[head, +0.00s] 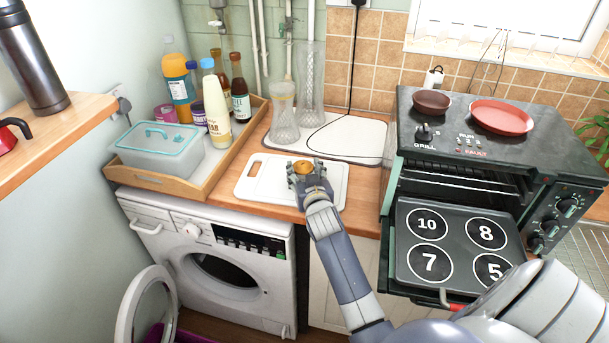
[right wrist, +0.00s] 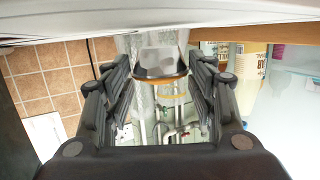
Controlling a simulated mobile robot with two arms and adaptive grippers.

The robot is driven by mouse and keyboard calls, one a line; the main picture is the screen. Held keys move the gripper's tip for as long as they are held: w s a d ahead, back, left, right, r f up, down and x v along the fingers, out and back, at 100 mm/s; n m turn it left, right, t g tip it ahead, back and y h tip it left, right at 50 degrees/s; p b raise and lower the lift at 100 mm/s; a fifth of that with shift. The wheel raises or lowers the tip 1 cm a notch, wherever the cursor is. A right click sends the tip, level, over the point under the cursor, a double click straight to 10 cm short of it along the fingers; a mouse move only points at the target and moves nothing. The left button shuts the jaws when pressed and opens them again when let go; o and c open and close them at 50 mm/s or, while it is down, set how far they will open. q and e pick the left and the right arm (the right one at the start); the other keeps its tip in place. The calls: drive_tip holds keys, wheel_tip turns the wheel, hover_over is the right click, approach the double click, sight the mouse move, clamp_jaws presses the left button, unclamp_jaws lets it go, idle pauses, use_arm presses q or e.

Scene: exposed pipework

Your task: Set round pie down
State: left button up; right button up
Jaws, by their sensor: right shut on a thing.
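The round pie (head: 303,167) is small and golden brown, held at the tips of my right gripper (head: 309,177) over the white chopping board (head: 256,183). In the right wrist view a thin brown edge (right wrist: 160,78) shows between the fingers of my right gripper (right wrist: 161,85); it looks like the pie seen edge-on. The fingers stand apart, shut on the pie. I cannot tell whether the pie touches the board. My left gripper is out of view.
A wooden tray (head: 178,182) with bottles and a lidded tub stands left of the board. Glass vases (head: 284,112) stand behind. A numbered baking tray (head: 457,244) juts from the dark oven (head: 470,150) at right. The board's left part is clear.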

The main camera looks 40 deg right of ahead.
drive_tip(key=shift+s+a+f+b, duration=0.1)
drive_tip(key=shift+f+b, duration=0.1)
drive_tip(key=shift+f, duration=0.2)
drive_tip(key=shift+s+a+f+b, duration=0.1)
drive_tip(key=shift+f+b, duration=0.1)
drive_tip(key=shift+f, duration=0.15)
drive_tip(key=shift+w+d+f, duration=0.1)
drive_tip(key=shift+w+f, duration=0.05)
drive_tip(key=shift+f, duration=0.05)
drive_tip(key=shift+w+d+f, duration=0.1)
drive_tip(key=shift+w+d, duration=0.1)
drive_tip(key=shift+w, duration=0.05)
drive_tip(key=shift+s, duration=0.15)
drive_tip(key=o, duration=0.7)
drive_tip(key=shift+a+f, duration=0.1)
drive_tip(key=o, duration=0.4)
drive_tip(key=shift+r, duration=0.3)
drive_tip(key=shift+s+f, duration=0.1)
drive_tip(key=shift+s, duration=0.1)
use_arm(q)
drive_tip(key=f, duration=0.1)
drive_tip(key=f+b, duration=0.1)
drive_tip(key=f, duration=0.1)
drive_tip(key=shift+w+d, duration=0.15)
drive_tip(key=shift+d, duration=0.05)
use_arm(e)
drive_tip(key=v, duration=1.1)
drive_tip(key=shift+s+a, duration=0.1)
drive_tip(key=shift+s, duration=0.1)
